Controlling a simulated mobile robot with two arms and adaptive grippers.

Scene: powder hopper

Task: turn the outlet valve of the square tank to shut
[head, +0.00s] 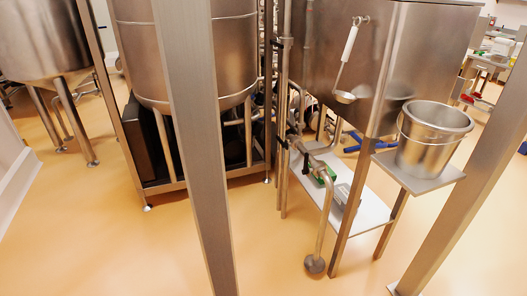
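The square tank (415,45) is a brushed steel box at the upper right, standing on steel legs. Below it, a curved outlet pipe (326,205) bends down to a round end (315,264) near the floor. A small green part (325,175), seemingly the outlet valve's handle, sits by the top of this pipe. It is small and partly hidden, so I cannot tell which way it is turned. Neither of my grippers is in view.
Steel posts cross the near left (195,120) and near right (468,190). A steel bucket (425,150) stands on a side shelf (420,181). A white-handled ladle (349,45) hangs on the tank. A white low shelf (362,222) lies under it. Front floor is clear.

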